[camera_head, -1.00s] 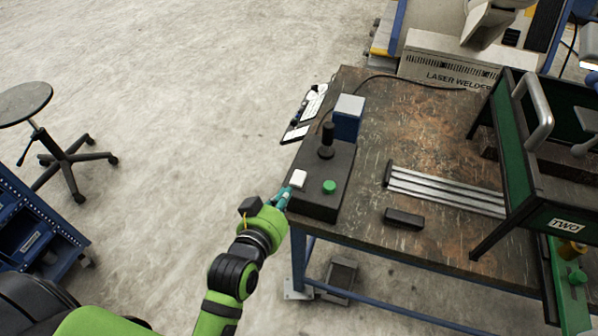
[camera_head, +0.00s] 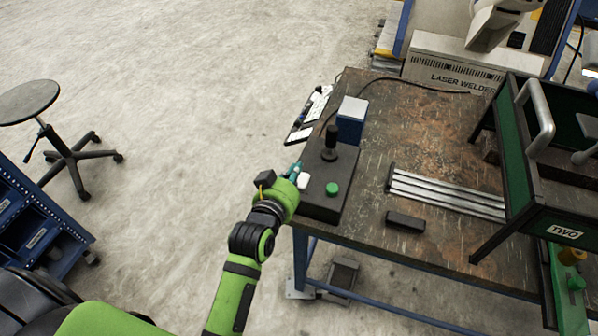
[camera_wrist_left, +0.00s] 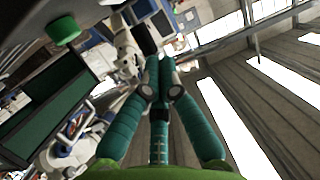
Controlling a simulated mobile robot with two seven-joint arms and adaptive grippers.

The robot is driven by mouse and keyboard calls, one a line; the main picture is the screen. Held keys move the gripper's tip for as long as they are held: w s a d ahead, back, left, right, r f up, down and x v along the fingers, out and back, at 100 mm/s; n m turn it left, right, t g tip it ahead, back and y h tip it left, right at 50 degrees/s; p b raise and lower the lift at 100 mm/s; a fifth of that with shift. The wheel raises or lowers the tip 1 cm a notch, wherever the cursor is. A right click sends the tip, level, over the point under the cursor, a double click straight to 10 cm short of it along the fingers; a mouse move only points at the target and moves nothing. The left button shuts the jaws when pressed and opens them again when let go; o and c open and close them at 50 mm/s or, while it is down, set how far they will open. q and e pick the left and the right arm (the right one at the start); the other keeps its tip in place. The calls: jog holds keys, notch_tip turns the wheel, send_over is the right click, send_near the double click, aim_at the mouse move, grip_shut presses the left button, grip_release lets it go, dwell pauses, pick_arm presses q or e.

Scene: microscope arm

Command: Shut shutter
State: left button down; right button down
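A dark control box (camera_head: 321,207) sits at the left front corner of the workbench. It carries a black joystick (camera_head: 330,143), a green button (camera_head: 332,188) and a white button (camera_head: 303,182). The green button also shows upper left in the left wrist view (camera_wrist_left: 62,30). My left gripper (camera_head: 296,168) is at the left side of the box, close beside the white button; whether it touches is unclear. In the left wrist view its teal fingers (camera_wrist_left: 160,62) come together at the tips with nothing seen between them. No shutter can be made out. My right gripper is not in view.
A blue and white block (camera_head: 351,118) stands behind the joystick. Metal rails (camera_head: 445,193) and a small black block (camera_head: 405,220) lie on the workbench (camera_head: 375,205).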

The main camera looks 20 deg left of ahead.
aim_at(299, 182)
pick_arm(q)
jog(key=x, duration=0.3)
jog(key=shift+w, duration=0.3)
jog(key=f, duration=0.2)
jog(key=shift+s+f+p, duration=0.2)
jog(key=shift+f+p, duration=0.1)
jog(key=shift+f, duration=0.1)
jog(key=shift+s+f, duration=0.1)
jog(key=shift+f, duration=0.5)
